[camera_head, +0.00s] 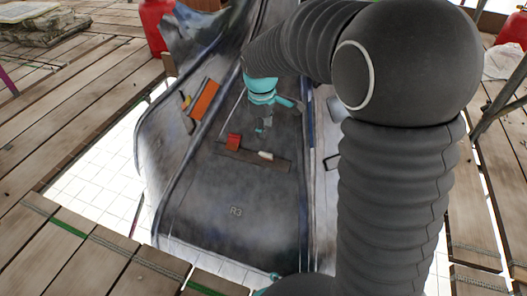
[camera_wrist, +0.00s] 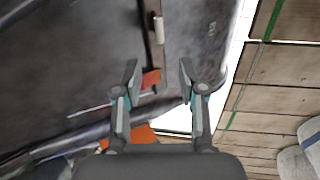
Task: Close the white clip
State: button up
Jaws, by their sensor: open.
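The white clip (camera_head: 266,155) is a small pale piece on a dark bar (camera_head: 252,160) fixed across the grey metal panel marked R3. A red clip (camera_head: 233,142) stands on the same bar to its left. My gripper (camera_head: 261,127) is above the panel, behind the bar in the head view. In the wrist view my gripper (camera_wrist: 158,77) is open and empty. There the red clip (camera_wrist: 151,79) shows between the fingertips, and the white clip (camera_wrist: 159,30) lies beyond them, near the top edge. I cannot tell how far the white clip is open.
A larger orange piece (camera_head: 204,99) sits on a second bar on the left side panel; it also shows at the wrist view's bottom (camera_wrist: 130,136). Raised panel edges run along both sides. Wooden planks (camera_head: 80,110) surround the opening. A red container (camera_head: 157,24) stands behind.

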aim_at(264, 153)
jog(key=shift+n, duration=0.3)
jog(key=w+f+b, duration=0.1)
jog(key=f, duration=0.4)
jog(key=w+f, duration=0.1)
jog(key=f, duration=0.4)
jog(key=w+f+b, duration=0.1)
jog(key=f, duration=0.4)
jog(key=shift+b, duration=0.35)
jog(key=shift+w, duration=0.1)
grip_shut()
